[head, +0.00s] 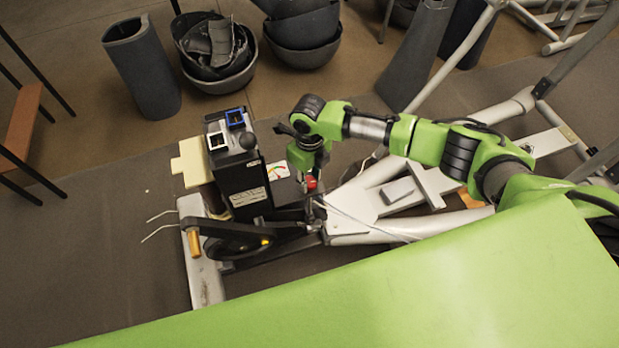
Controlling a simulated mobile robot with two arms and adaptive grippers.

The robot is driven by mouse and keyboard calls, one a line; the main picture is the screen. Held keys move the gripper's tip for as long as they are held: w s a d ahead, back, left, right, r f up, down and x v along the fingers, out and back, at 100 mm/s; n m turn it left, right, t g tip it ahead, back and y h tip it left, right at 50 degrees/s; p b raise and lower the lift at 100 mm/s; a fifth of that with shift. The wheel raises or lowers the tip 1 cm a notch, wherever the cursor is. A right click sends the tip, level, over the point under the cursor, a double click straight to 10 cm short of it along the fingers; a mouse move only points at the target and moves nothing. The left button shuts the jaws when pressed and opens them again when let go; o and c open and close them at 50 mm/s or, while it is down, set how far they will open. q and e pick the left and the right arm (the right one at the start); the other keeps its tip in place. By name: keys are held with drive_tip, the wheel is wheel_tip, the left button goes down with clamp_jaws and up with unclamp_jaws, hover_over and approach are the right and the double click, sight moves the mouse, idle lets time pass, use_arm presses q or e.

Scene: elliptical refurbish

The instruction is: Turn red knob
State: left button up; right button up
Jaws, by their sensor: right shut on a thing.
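The red knob (311,183) sits at the right side of the black machine housing (243,180), beside a small dial with coloured bands (278,170). My right gripper (312,190) comes down from above and is shut on the red knob, with its fingers around it. The fingers and wrist hide most of the knob, so its turn angle cannot be told. My left gripper is not in the head view.
Dark bowls (303,40) and a cylinder (142,70) stand behind. A wooden bench (20,125) is at left.

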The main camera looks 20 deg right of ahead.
sight(310, 182)
idle(0.3)
drive_tip(key=o, duration=1.1)
wheel_tip(310, 182, up, 12)
idle(0.5)
